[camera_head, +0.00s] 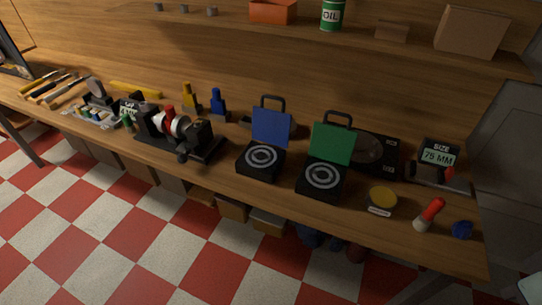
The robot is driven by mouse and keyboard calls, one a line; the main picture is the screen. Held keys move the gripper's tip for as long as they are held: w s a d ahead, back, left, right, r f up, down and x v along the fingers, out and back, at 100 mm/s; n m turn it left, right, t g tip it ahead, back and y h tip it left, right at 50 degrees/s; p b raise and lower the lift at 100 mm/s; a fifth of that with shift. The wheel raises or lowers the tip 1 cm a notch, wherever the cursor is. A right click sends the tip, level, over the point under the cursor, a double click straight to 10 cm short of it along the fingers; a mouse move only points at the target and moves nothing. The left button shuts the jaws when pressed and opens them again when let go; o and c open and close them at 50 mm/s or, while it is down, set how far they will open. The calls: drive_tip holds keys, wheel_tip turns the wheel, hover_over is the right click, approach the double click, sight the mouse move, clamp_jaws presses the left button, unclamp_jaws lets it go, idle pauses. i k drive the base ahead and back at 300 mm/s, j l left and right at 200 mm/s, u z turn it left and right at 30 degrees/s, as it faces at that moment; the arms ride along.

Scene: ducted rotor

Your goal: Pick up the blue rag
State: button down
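A small dark blue crumpled thing, which looks like the blue rag (462,230), lies at the right end of the wooden workbench (270,205), close to its front edge. Nothing covers it. My gripper is not in view.
Left of these stand a yellow-topped tin (381,201), an open green-lidded case (323,175) and an open blue-lidded case (262,158). A "75 MM" display (438,154) stands behind the rag. A shelf (350,36) overhangs the bench. Checkered floor (150,250) lies open in front.

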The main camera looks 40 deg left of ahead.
sight(462, 229)
drive_tip(key=i+j, duration=0.15)
drive_tip(key=j, duration=0.2)
drive_tip(key=i+j+z, duration=0.15)
drive_tip(key=j, duration=0.55)
drive_tip(key=i+j+z, duration=0.1)
drive_tip(key=j, duration=0.25)
drive_tip(key=i, duration=0.1)
